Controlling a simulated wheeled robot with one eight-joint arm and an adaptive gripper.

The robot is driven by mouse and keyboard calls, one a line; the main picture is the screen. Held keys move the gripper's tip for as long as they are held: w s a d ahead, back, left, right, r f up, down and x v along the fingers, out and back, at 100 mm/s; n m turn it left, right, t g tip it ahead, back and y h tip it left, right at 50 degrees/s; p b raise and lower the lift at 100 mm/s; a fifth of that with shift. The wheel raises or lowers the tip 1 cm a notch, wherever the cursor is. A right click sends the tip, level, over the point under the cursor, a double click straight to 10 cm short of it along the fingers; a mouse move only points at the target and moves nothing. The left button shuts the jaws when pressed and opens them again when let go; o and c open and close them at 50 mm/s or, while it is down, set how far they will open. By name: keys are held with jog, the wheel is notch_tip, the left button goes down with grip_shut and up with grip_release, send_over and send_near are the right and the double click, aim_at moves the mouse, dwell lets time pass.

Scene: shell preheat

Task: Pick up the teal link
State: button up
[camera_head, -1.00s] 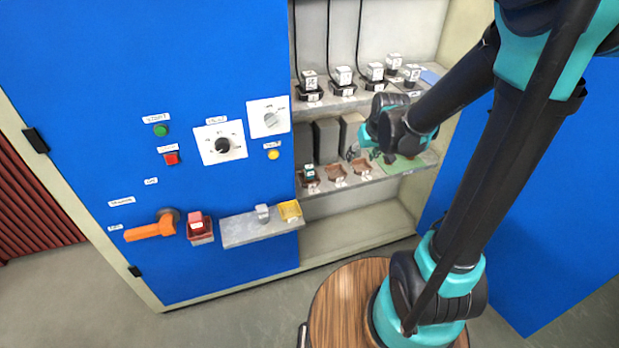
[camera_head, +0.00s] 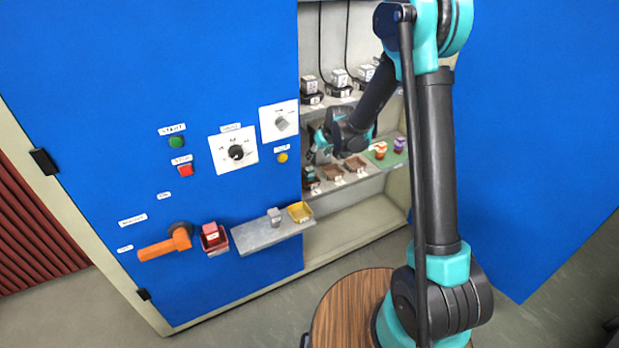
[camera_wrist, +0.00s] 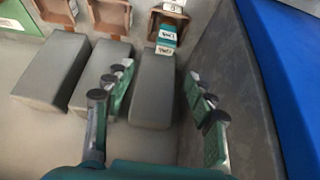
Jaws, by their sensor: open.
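The teal link (camera_wrist: 166,38) shows at the top middle of the wrist view. It has white labels and sits at a brown tray (camera_wrist: 169,17). In the head view the link is small and partly shaded, by the left brown tray (camera_head: 311,182) on the middle shelf. My gripper (camera_wrist: 160,108) is open, with nothing between its fingers; the link lies beyond the fingertips, apart from them. In the head view my gripper (camera_head: 318,150) is inside the cabinet above the left end of that shelf, partly hidden by its own wrist.
Grey blocks (camera_wrist: 150,92) stand near the fingers. The cabinet side wall (camera_wrist: 225,80) is close on the right in the wrist view. More brown trays (camera_head: 331,172) and a green mat (camera_head: 385,160) with two small parts lie along the shelf. Another shelf with corded devices (camera_head: 338,82) is above.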

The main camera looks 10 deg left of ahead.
aim_at(310, 169)
jog(key=x, duration=0.8)
jog(key=shift+f, duration=0.15)
jog(key=shift+s+x, duration=0.25)
jog(key=shift+x, duration=1.05)
jog(key=shift+s+x, duration=0.25)
jog(key=shift+x, duration=1)
jog(key=shift+a+f, duration=0.15)
jog(key=shift+f, duration=0.05)
grip_shut()
